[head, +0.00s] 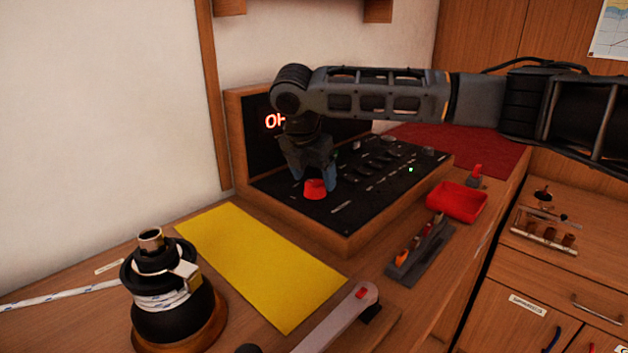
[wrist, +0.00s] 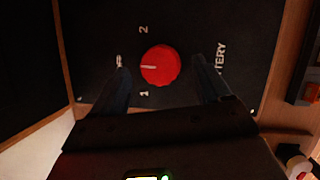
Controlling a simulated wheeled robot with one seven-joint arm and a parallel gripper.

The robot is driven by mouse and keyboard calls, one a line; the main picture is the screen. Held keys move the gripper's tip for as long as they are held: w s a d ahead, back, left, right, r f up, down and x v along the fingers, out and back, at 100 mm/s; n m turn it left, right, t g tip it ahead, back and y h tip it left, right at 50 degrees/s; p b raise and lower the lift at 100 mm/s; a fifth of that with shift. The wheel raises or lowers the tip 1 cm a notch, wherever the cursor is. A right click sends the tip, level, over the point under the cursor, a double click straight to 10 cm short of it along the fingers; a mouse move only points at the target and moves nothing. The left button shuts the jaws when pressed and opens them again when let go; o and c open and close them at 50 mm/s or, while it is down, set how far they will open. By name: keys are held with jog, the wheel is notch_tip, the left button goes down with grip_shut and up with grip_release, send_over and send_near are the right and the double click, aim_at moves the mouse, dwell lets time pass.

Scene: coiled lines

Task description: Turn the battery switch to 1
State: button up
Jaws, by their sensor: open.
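The battery switch is a red round knob (wrist: 160,65) on a black panel (wrist: 195,22). In the wrist view its white pointer mark points left, between the printed 2 (wrist: 143,30) and 1 (wrist: 144,93), toward a small label too blurred to read. The word BATTERY, partly hidden, is printed to its right. In the head view the red knob (head: 315,190) sits at the panel's near left. My gripper (head: 311,174) is over it, pointing down. In the wrist view my gripper (wrist: 162,70) is open, with one finger on each side of the knob and gaps between.
The panel has a wooden frame (head: 345,240) and an upright display (head: 274,120) with red characters, partly hidden by my arm. A yellow mat (head: 260,265), a black winch with rope (head: 170,300), a winch handle (head: 340,320), a tool rack (head: 420,250) and a red tray (head: 457,201) lie around.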

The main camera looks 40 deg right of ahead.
jog(key=shift+x, duration=0.95)
jog(key=c, duration=1)
jog(key=shift+r, duration=0.1)
